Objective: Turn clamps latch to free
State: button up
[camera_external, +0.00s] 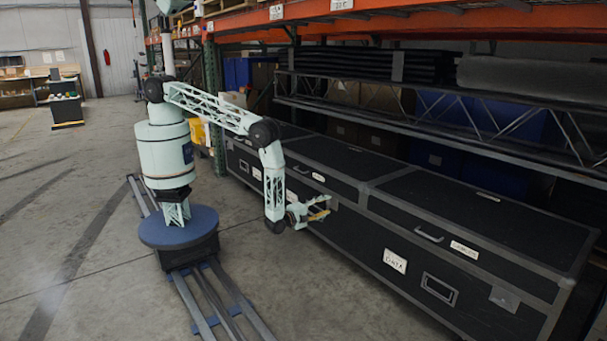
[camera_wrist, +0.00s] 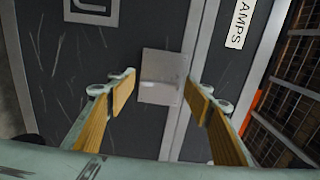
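A square silver latch plate (camera_wrist: 162,77) sits across the seam between the dark lid and body of a case in the wrist view. A white label (camera_wrist: 239,24) ending in "AMPS" is on the same case, to the upper right. My gripper (camera_wrist: 160,88) is open, with one finger on each side of the latch and a visible gap to it on both sides. In the external view my gripper (camera_external: 320,211) is close to the front of the middle black case (camera_external: 335,182). The latch is hard to make out there behind the fingers.
A near black case (camera_external: 480,225) stands to the right, with its own latch plate (camera_external: 504,299) and a DATA label (camera_external: 395,261). A shelf truss (camera_external: 450,115) runs above and behind the cases. The floor (camera_external: 320,300) in front is mostly clear beside my rail.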

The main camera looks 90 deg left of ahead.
jog(key=shift+s, duration=0.1)
dwell(0.3)
jog(key=v, duration=1.1)
jog(key=shift+s+d, duration=0.3)
dwell(0.4)
jog(key=shift+r, duration=0.1)
